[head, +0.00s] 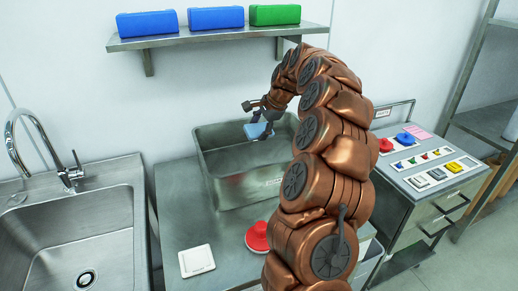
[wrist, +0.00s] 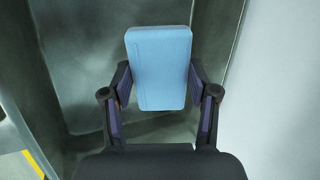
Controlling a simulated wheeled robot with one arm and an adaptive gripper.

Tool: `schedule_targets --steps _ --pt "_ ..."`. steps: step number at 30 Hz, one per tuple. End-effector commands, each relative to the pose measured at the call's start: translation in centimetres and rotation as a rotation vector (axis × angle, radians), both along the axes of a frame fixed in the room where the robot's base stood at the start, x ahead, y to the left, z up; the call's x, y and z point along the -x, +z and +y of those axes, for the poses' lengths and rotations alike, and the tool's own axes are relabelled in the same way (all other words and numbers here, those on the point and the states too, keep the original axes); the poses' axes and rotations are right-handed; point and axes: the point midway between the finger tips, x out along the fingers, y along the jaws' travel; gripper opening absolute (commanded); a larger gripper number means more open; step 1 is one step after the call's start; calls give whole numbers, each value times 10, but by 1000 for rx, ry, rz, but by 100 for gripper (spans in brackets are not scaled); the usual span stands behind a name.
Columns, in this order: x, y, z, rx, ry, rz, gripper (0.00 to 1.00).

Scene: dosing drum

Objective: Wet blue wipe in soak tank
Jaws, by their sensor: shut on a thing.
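The light blue wipe (wrist: 160,65) is a small rounded block held between both fingers of my gripper (wrist: 160,88) in the wrist view. In the head view the blue wipe (head: 256,130) shows at the end of my arm, over the far part of the soak tank (head: 240,190). The tank is a rectangular metal tub on the counter. My gripper (head: 262,113) is shut on the wipe. In the wrist view the grey tank walls (wrist: 80,60) surround the wipe. I cannot tell whether the wipe touches any liquid.
A sink with a tap (head: 68,175) is at left. A white square pad (head: 196,261) and a red knobbed object (head: 258,238) lie in front of the tank. A shelf (head: 220,35) with blue and green boxes hangs above. A cart (head: 430,170) with coloured items stands right.

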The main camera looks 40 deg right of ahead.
Motion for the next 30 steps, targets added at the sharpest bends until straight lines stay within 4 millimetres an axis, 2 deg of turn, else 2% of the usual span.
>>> schedule_targets --steps 18,30 --pt "0 40 0 0 -1 -1 31" --pt "0 42 0 0 0 -1 31"
